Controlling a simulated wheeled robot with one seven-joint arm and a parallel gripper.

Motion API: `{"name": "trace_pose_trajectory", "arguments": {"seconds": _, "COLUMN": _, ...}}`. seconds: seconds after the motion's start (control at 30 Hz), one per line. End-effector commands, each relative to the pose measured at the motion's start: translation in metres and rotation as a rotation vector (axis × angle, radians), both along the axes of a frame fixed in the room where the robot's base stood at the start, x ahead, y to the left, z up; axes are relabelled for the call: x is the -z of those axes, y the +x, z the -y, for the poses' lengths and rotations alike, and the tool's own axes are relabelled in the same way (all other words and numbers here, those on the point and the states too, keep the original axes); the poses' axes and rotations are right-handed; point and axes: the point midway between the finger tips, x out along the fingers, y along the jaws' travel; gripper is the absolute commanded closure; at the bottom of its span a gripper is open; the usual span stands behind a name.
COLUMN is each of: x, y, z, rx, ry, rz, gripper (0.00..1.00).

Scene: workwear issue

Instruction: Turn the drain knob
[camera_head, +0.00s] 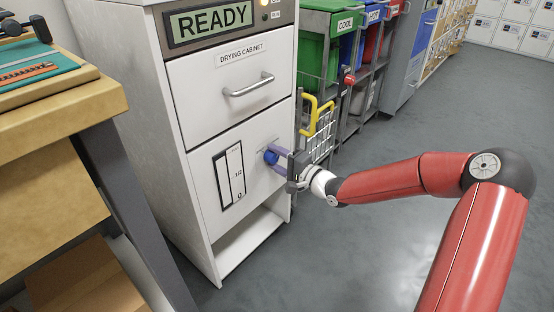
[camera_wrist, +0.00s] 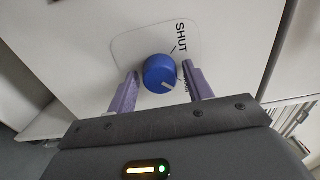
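The blue drain knob (camera_wrist: 160,73) sits on a light plate on the front of the white drying cabinet (camera_head: 205,185). It also shows in the head view (camera_head: 270,157). The plate reads "SHUT", and another word beside it is partly hidden by a finger. A pale mark on the knob's face points toward the lower right in the wrist view. My gripper (camera_wrist: 160,88) is open, with one purple finger on each side of the knob. A gap shows at the left finger; I cannot tell whether the right finger touches the knob.
The cabinet has a drawer handle (camera_head: 248,86) above the knob, a gauge (camera_head: 230,174) to its left and a "READY" display (camera_head: 210,22). A yellow handle (camera_head: 316,115) on a wire rack is close right of my gripper. A workbench (camera_head: 60,105) stands left. Floor at right is clear.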

Motion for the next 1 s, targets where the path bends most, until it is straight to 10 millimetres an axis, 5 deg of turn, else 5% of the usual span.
{"name": "trace_pose_trajectory", "arguments": {"seconds": 0.27, "x": 0.0002, "y": -0.0003, "z": 0.0002, "rx": 0.000, "ry": -0.001, "rz": -0.001, "gripper": 0.86}}
{"name": "trace_pose_trajectory", "arguments": {"seconds": 0.67, "x": 0.0003, "y": -0.0003, "z": 0.0004, "rx": 0.000, "ry": -0.053, "rz": 0.064, "gripper": 0.86}}
{"name": "trace_pose_trajectory", "arguments": {"seconds": 1.0, "x": 0.0005, "y": -0.0005, "z": 0.0001, "rx": -0.001, "ry": -0.221, "rz": 0.279, "gripper": 0.86}}
